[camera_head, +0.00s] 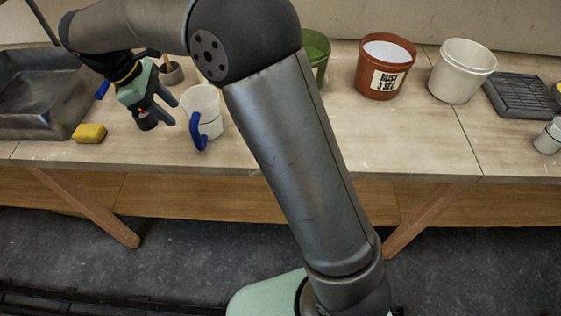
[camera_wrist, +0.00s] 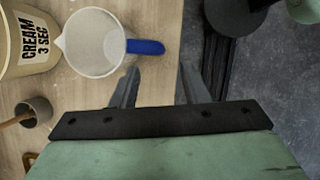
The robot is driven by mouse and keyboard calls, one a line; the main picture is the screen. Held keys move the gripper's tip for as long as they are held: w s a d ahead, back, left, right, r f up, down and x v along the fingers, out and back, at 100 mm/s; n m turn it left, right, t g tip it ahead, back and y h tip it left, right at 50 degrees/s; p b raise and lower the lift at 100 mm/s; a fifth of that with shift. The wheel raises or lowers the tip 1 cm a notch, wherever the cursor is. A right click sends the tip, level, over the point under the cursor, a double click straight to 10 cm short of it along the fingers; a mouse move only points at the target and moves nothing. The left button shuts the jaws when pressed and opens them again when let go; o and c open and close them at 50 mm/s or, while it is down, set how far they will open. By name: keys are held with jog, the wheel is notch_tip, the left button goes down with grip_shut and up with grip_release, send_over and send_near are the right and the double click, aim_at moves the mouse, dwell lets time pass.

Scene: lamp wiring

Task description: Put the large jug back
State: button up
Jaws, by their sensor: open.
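A white translucent jug (camera_head: 203,103) with a blue handle (camera_head: 199,136) stands upright on the workbench, its handle toward the front edge. In the wrist view the jug (camera_wrist: 92,42) is seen from above and looks empty, with its spout to the left and its handle (camera_wrist: 146,46) to the right. My gripper (camera_head: 169,112) is open and empty, just left of the jug in the head view. In the wrist view its fingertips (camera_wrist: 158,68) are spread a little below the handle, apart from it. No other jug is clearly visible.
A grey basin (camera_head: 45,135) and yellow sponge (camera_head: 89,133) lie left. A small pot with a stick (camera_head: 171,74) and a cream-labelled bucket (camera_wrist: 32,38) are near the jug. Green (camera_head: 316,52), rust (camera_head: 383,82) and white (camera_head: 461,78) buckets and a black rack (camera_head: 524,96) stand right.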

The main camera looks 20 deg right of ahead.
jog(key=s+d+m+y, duration=0.2)
jog(key=s+d+m, duration=0.55)
jog(key=d, duration=0.65)
jog(key=s+d+f+m+y, duration=0.1)
jog(key=s+d+m, duration=0.3)
jog(key=s, duration=0.4)
jog(key=s+d+f+m+t+y, duration=0.1)
jog(key=s+d+f+m, duration=0.3)
jog(key=s, duration=0.4)
jog(key=shift+d+f+y, duration=0.2)
jog(key=shift+d+y, duration=0.1)
jog(key=shift+d, duration=0.05)
